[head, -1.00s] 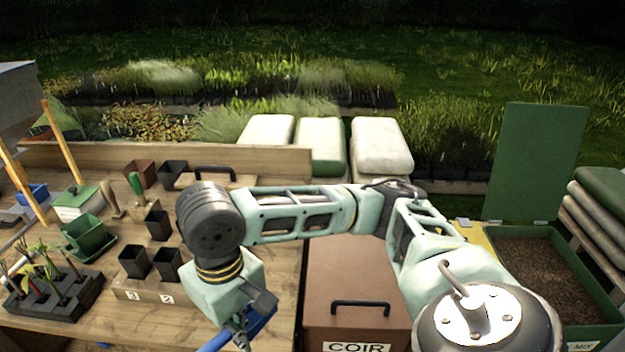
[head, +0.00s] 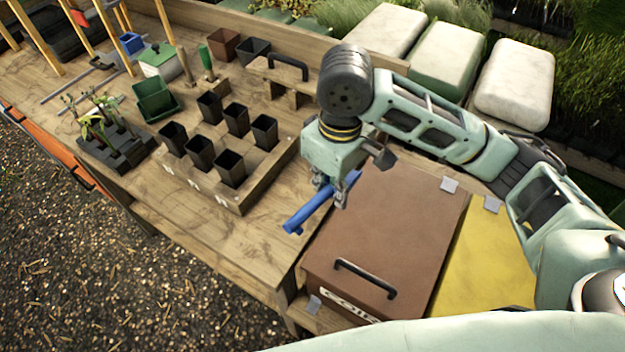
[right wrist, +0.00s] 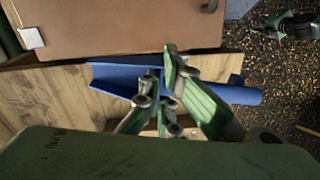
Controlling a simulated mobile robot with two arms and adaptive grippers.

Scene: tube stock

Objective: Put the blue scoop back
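My right gripper (head: 334,188) is shut on the blue scoop (head: 308,210) and holds it beside the bench's right edge, left of the brown COIR bin. In the right wrist view the blue scoop (right wrist: 232,94) lies across the fingers (right wrist: 167,98), with its wide trough to the left and its narrower end to the right. The fingers hide its middle. The brown bin lid (head: 395,215) is shut and has a black handle. My left gripper is not in view.
A yellow lid (head: 490,262) lies right of the brown bin. The bench's front strip is clear.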

